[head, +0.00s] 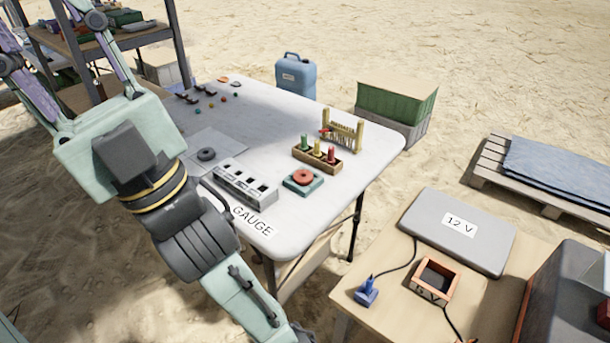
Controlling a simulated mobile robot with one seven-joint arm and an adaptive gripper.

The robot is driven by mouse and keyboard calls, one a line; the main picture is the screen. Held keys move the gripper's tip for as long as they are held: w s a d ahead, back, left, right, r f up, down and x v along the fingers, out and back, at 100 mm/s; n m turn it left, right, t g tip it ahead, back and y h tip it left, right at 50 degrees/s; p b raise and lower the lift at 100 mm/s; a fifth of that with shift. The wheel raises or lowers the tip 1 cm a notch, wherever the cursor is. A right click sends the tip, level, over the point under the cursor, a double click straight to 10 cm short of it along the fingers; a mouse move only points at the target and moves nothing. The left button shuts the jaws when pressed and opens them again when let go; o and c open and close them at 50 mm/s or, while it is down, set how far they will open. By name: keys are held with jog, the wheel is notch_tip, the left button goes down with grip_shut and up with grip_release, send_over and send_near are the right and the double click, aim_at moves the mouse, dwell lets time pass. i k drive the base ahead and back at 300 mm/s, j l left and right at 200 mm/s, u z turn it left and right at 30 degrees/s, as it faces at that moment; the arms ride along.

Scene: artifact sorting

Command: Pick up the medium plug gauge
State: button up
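A wooden block (324,166) stands near the right edge of the white table and holds three upright coloured plugs: a green one (304,142), a yellow one (317,148) and a red one (331,155). They look like the plug gauges. The yellow one is in the middle of the row, but I cannot tell from their sizes which is medium. All three stand in the block with nothing touching them from above. My arm crosses the left side of the head view and leaves at the bottom; my gripper is not in view.
On the white table (260,115) are a grey slotted block (245,186), a red ring on a teal base (302,178), a dark ring (206,154) and a wooden pin rack (343,131). A lower table (395,300) at right holds a 12 V case (460,228) and an open-topped box (436,281).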

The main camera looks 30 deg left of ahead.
aim_at(316, 154)
jog(key=j+z, duration=0.15)
jog(key=j, duration=0.35)
jog(key=k+j+z, duration=0.15)
jog(key=j, duration=0.3)
jog(key=k+j+z, duration=0.2)
jog(key=j, duration=0.25)
jog(key=i, duration=1.05)
